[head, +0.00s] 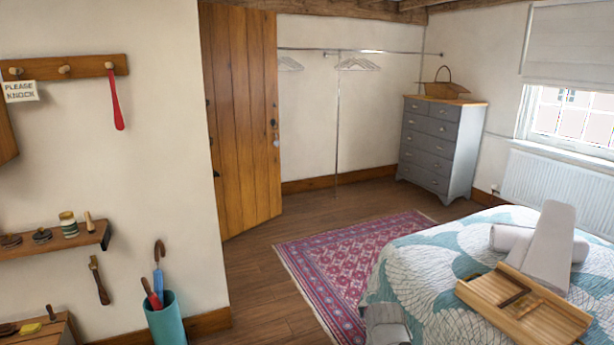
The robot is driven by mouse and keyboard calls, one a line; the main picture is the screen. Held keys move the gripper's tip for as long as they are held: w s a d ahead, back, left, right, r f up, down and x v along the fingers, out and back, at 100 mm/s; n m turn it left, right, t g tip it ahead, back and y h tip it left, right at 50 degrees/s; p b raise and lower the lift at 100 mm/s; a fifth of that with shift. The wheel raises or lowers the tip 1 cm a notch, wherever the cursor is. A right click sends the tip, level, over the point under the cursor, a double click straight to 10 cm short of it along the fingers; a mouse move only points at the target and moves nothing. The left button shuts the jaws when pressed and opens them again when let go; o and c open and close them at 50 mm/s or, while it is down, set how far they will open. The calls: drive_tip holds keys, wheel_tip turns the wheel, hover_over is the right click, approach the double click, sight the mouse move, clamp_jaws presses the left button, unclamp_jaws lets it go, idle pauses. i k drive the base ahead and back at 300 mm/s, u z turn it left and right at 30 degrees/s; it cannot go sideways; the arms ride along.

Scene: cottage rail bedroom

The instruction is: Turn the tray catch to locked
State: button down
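A light wooden tray (545,322) lies on the bed at the lower right, tilted across the picture. A dark bar (514,298) lies across its top, and a small dark piece (472,277) shows at its far left edge. I cannot tell which of these is the catch, or whether it is locked. A tall pale tapered shape (549,245) rises at the tray's far side; I cannot tell what it is. My gripper is not in view.
A patterned rug (325,262) and open floor lie left of the bed. A teal umbrella stand (166,322) and a wall shelf (85,240) are at the left.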

sight(523, 301)
drive_tip(key=k, duration=0.65)
drive_tip(key=z, duration=0.15)
drive_tip(key=i, duration=0.4)
drive_tip(key=z, duration=0.7)
drive_tip(key=i, duration=0.65)
drive_tip(key=z, duration=0.35)
